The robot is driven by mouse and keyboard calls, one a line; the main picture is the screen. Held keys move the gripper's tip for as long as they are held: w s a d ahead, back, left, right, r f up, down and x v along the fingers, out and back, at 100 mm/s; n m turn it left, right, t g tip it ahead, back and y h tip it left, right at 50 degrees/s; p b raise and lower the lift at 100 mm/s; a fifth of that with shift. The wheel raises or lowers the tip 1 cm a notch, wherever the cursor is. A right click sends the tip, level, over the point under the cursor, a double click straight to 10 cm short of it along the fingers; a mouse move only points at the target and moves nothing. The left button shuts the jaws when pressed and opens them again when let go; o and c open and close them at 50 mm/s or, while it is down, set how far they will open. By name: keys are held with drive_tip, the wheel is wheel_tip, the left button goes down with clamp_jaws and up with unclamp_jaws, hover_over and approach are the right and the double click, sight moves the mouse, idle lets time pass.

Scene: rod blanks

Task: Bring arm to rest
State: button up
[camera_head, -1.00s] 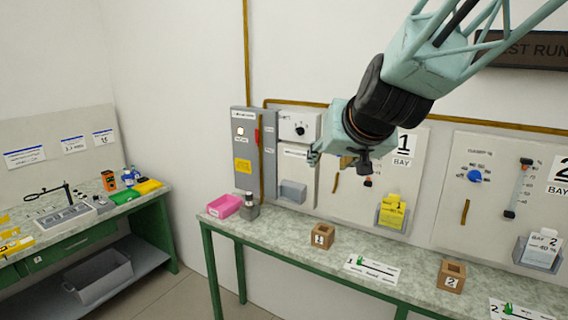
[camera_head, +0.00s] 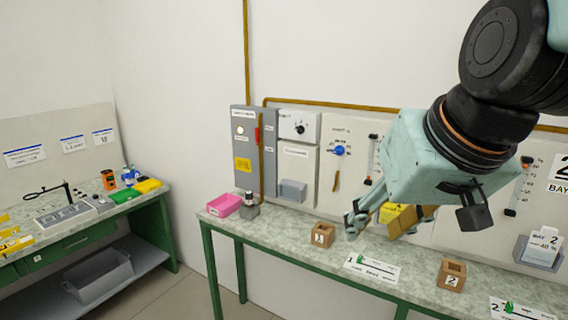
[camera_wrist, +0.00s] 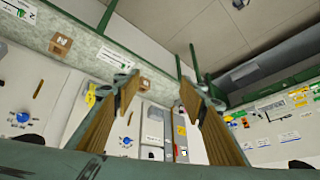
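My gripper (camera_head: 378,222) hangs from my arm at the right of the head view, in front of the wall panels and over the bench as seen there. In the wrist view my gripper (camera_wrist: 158,84) shows two brown fingers with grey tips, spread well apart. Nothing is between them. The wrist view is tilted and looks past the fingers at the bench, panels and floor. My gripper looks clear of the bench, but its exact height is hard to tell.
The long bench (camera_head: 290,235) carries wooden block 1 (camera_head: 323,234), wooden block 2 (camera_head: 452,275) and a pink tray (camera_head: 225,205). A yellow card (camera_head: 390,214) is partly hidden behind my gripper. A grey box (camera_head: 241,150) is wall-mounted. A second bench (camera_head: 150,203) stands left, with floor between.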

drive_tip(key=s+d+f+g, duration=0.1)
drive_tip(key=s+d+f, duration=0.1)
drive_tip(key=s, duration=0.7)
drive_tip(key=s+d+f+g+h, duration=0.1)
drive_tip(key=s+d+f, duration=0.1)
drive_tip(key=s, duration=0.7)
drive_tip(key=shift+s+d+f+m+g, duration=0.3)
drive_tip(key=shift+s+d, duration=0.1)
drive_tip(key=shift+d, duration=0.2)
drive_tip(key=shift+a, duration=0.1)
